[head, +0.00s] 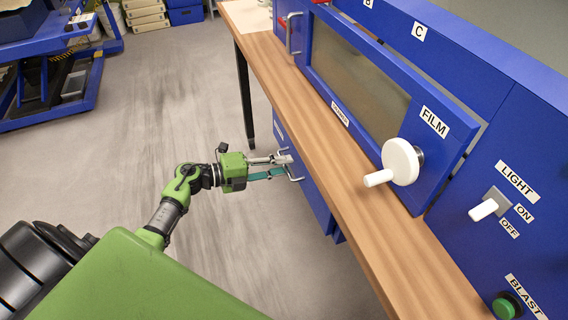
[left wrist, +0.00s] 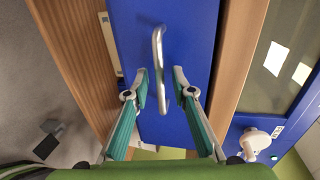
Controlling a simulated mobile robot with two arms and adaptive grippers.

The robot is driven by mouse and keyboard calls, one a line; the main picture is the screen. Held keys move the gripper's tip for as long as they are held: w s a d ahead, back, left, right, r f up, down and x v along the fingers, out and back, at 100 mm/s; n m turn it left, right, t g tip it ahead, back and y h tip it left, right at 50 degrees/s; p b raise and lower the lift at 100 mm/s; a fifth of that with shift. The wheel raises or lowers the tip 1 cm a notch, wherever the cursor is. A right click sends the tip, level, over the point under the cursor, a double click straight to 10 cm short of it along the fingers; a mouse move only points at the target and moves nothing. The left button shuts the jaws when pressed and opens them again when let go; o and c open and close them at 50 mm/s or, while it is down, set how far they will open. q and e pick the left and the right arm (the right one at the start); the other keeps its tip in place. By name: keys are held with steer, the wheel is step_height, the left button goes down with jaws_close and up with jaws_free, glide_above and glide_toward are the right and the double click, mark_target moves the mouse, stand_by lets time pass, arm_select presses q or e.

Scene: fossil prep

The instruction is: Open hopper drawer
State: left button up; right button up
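A blue drawer front (head: 316,200) sits under the wooden bench top, with a metal bar handle (head: 295,170). A small white label on the blue unit is too small to read. In the left wrist view the drawer front (left wrist: 188,35) fills the middle and its handle (left wrist: 157,45) stands out from it. My left gripper (head: 288,164) is at the handle. Its two teal-padded fingers (left wrist: 161,80) are apart, one on each side of the handle's lower part. I see gaps beside the bar; contact is not clear. My right gripper is not in view.
The wooden bench top (head: 345,185) runs above the drawer, with the blue cabinet on it. The cabinet carries a white crank (head: 400,163), a light switch (head: 488,207) and a green button (head: 505,306). A blue cart (head: 50,45) stands far left. The floor between is clear.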

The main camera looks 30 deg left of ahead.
arm_select(q)
steer(key=shift+w+d+f, duration=0.1)
steer(key=shift+w+d, duration=0.2)
steer(key=shift+w, duration=0.05)
jaws_close()
steer(key=f+v, duration=0.2)
steer(key=v, duration=0.9)
steer(key=f+v, duration=0.2)
steer(key=v, duration=0.9)
steer(key=shift+s+a+b, duration=0.3)
steer(key=shift+s+a, duration=0.15)
steer(key=shift+s, duration=0.1)
